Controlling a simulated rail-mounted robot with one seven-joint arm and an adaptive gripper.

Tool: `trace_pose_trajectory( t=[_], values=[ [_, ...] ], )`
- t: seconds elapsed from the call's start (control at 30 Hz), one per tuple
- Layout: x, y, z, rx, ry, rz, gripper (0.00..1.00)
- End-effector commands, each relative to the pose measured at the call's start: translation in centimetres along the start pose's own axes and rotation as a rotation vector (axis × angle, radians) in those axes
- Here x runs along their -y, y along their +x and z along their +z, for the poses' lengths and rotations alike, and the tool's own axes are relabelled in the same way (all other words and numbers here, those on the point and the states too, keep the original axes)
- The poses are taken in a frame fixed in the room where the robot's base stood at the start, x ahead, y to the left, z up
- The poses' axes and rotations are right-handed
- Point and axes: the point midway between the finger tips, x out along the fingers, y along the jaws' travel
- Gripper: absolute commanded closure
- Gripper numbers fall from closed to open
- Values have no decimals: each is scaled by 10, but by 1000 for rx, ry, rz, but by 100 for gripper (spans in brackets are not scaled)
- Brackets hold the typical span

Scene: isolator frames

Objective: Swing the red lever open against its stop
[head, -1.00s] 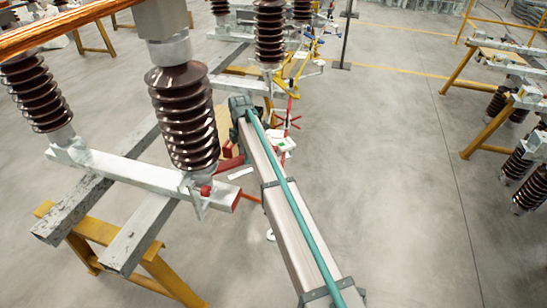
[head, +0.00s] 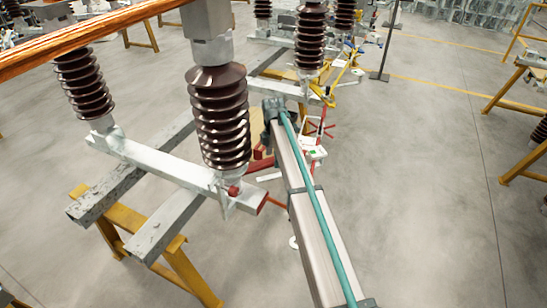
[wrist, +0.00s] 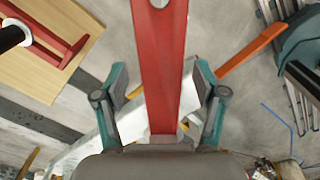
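A red lever (wrist: 162,60) runs upright through the middle of the wrist view, from the top edge down to just before my palm. A round hole shows near its upper end. My gripper (wrist: 160,76) is open, with one finger on each side of the lever. A gap shows between each finger and the lever's edges, so neither finger appears to touch it. In the head view my arm reaches away to the right of the brown insulator. My fingers are hidden there, and small red parts (head: 262,163) show beside the arm's far end.
A pale steel beam (head: 160,168) and a brown ribbed insulator (head: 219,115) stand left of my arm, on yellow trestles (head: 190,275). An orange bar (wrist: 250,50) slants at the right in the wrist view. A wooden panel (wrist: 55,70) lies at the left. Open floor (head: 430,190) lies right of my arm.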

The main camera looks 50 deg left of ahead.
Motion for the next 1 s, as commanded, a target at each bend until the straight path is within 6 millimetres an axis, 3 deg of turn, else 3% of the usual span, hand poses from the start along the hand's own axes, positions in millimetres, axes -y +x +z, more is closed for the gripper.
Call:
trace_pose_trajectory(
  t=[0.2, 0.37, 0.8, 1.0],
  values=[
    [0, -2, 0, 0, 1, -1, 29],
    [0, -15, 0, 0, 1, 0, 29],
    [-1, -95, 0, 0, 0, 2, 29],
    [0, -115, 0, 0, 0, 0, 29]
  ],
)
